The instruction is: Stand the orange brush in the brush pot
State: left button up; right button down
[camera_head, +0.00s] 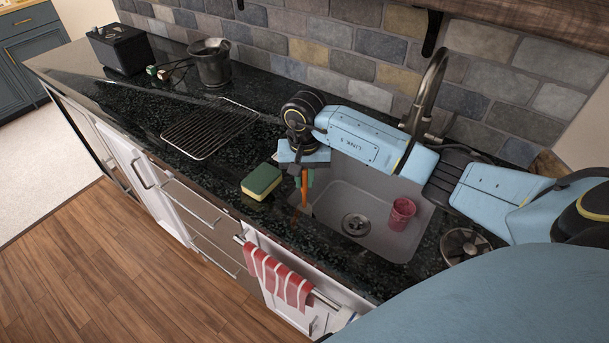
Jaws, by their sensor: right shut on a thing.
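The orange brush (304,190) shows as a thin orange length pointing down below my right gripper (303,174), near the left edge of the sink. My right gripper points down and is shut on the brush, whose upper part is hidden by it. A red cup (402,214) stands in the sink basin, to the right of the gripper. A dark metal pot (213,66) stands on the counter at the back left, well away from the gripper. I cannot tell which of these is the brush pot. My left gripper is not in view.
A green and yellow sponge (261,182) lies just left of the brush. A wire rack (209,128) lies further left. The sink (384,236) has a tall faucet (427,95) behind it. A black box (121,50) stands at the far left. A striped towel (277,278) hangs in front.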

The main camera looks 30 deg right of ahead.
jog(key=shift+f+b, duration=2.1)
jog(key=shift+f, duration=0.3)
jog(key=c, duration=1.3)
grip_release()
notch_tip(320, 180, up, 14)
jog(key=shift+f, duration=0.25)
jog(key=shift+f, duration=0.1)
